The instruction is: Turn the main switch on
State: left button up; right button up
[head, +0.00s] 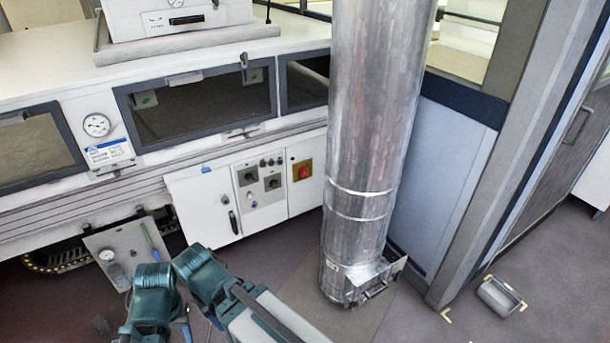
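A red knob on a yellow plate (303,170), which looks like the main switch, sits on a white panel of the machine front, just left of the metal duct. It is small here, and I cannot tell which way the knob is turned. To its left is a grey control panel (260,182) with two black rotary switches and several small buttons above. Teal and grey arm parts of mine are at the bottom, below and left of the panels and apart from the knob. No gripper fingers can be made out.
A wide metal duct (372,130) stands upright right of the red knob. A white cabinet door (203,205) with a dark handle is left of the controls. A lower plate (128,250) holds a gauge. A metal bin (501,296) lies on the floor at right.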

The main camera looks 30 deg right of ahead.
aim_at(304, 172)
jog(key=i+l, duration=0.2)
jog(key=i, duration=0.4)
jog(key=i+l+z, duration=0.1)
jog(key=i, duration=0.45)
jog(key=k+j+z, duration=0.1)
jog(key=z, duration=2)
jog(key=i, duration=0.05)
